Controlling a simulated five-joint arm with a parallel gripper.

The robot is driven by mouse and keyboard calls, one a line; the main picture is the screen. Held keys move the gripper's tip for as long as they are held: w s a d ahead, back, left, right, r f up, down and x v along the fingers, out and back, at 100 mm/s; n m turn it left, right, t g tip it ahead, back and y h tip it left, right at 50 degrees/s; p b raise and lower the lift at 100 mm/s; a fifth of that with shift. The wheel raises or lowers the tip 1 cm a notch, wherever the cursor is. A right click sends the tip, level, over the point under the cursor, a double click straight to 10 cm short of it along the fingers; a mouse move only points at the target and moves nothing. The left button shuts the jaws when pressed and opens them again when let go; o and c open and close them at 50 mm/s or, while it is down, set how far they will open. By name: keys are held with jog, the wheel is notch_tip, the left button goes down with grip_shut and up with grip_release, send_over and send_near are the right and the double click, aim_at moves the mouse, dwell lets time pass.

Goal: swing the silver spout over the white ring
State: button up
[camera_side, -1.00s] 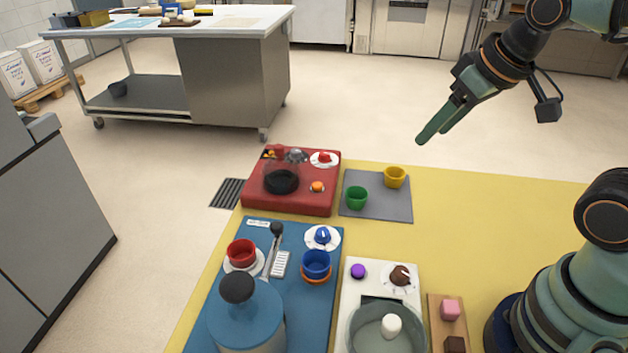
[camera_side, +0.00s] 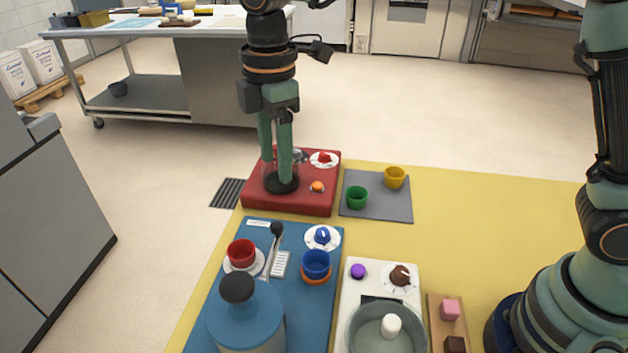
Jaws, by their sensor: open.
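The silver spout (camera_side: 270,256) is a slim bar with a black knob at its far end, on the blue board. It points away from the blue round tank (camera_side: 245,318) and lies between two cups. The white ring (camera_side: 259,265) is left of the spout, with a red cup (camera_side: 241,252) standing on it. The spout is beside the ring, not clearly over it. My gripper (camera_side: 277,175) is open and points down over the red unit, beyond the spout's knob and apart from it. Its fingers partly cover the black-based clear vessel there.
Right of the spout, a blue cup (camera_side: 316,263) stands on an orange ring (camera_side: 317,280). A blue dial (camera_side: 322,236) is near it. The red unit (camera_side: 305,204) carries a red dial and orange button. A grey mat (camera_side: 381,207) holds green and yellow cups.

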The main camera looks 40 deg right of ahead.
aim_at(276, 225)
jog(key=shift+n, duration=0.3)
jog(key=f, duration=0.8)
jog(key=a+f, duration=0.1)
jog(key=f, duration=0.3)
jog(key=shift+f, duration=0.35)
grip_shut()
jog(key=shift+r, duration=0.1)
dwell(0.6)
